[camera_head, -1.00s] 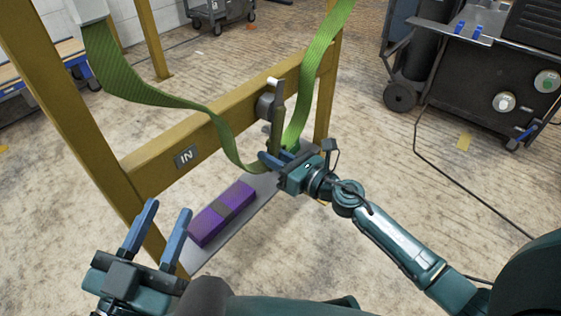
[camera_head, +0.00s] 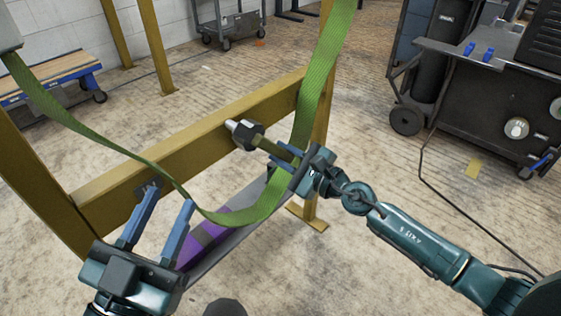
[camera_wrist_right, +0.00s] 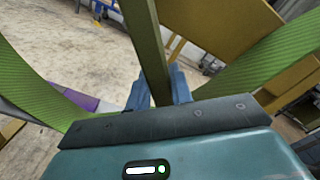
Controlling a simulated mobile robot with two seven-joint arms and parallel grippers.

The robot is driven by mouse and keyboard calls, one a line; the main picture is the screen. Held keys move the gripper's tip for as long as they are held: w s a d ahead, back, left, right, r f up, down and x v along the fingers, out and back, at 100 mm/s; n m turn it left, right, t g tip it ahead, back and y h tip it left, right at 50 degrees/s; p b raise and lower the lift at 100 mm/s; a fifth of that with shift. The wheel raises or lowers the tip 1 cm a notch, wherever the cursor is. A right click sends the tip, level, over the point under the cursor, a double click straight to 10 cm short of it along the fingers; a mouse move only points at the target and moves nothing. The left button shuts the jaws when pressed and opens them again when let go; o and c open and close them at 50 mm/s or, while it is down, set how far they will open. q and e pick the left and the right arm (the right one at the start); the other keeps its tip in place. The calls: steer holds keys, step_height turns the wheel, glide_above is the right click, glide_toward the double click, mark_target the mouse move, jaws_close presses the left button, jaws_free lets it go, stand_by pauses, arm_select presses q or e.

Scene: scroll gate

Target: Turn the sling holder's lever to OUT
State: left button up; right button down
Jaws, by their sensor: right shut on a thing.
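The lever (camera_head: 272,148) is an olive bar running from a dark hub (camera_head: 249,136) on the yellow crossbeam. It points right and slightly down in the head view. My right gripper (camera_head: 298,162) is shut on the lever's outer end. In the right wrist view the lever (camera_wrist_right: 147,45) passes between the blue fingers of that gripper (camera_wrist_right: 158,88). The green sling (camera_head: 318,85) hangs in a loop behind and below the lever. My left gripper (camera_head: 162,215) is open and empty at lower left, in front of the beam. The IN plate is mostly hidden behind its finger.
The yellow crossbeam (camera_head: 205,138) joins two posts. A purple block (camera_head: 225,226) lies on a grey shelf below, partly hidden by the sling and left gripper. A dark cart (camera_head: 490,105) with a trailing cable stands at right. Open floor lies between.

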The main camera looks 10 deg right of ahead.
steer(key=r+n, duration=0.1)
steer(key=n, duration=0.1)
steer(key=w+d+r+n, duration=0.1)
steer(key=r, duration=0.1)
steer(key=w+d+r+n+p, duration=0.1)
steer(key=n, duration=0.1)
steer(key=shift+d+r+n, duration=0.25)
steer(key=shift+r+n, duration=0.05)
steer(key=shift+r, duration=0.05)
steer(key=shift+w+d+r+n, duration=0.1)
steer(key=shift+d+r+n, duration=0.05)
steer(key=shift+r+n, duration=0.55)
steer(key=shift+d+r+n+p, duration=0.1)
steer(key=shift+r+n+p, duration=0.55)
steer(key=shift+r+n, duration=0.2)
arm_select(q)
steer(key=shift+s+f+n+g+y, duration=0.25)
steer(key=shift+f+n+g+y, duration=0.1)
steer(key=shift+f+y, duration=0.2)
steer(key=shift+s+f+n+g+y, duration=0.25)
steer(key=shift+f+n+y, duration=0.15)
steer(key=shift+f, duration=0.2)
arm_select(e)
steer(key=shift+r+n, duration=0.35)
steer(key=shift+n, duration=0.3)
arm_select(q)
steer(key=shift+w, duration=0.1)
arm_select(e)
steer(key=shift+r, duration=0.1)
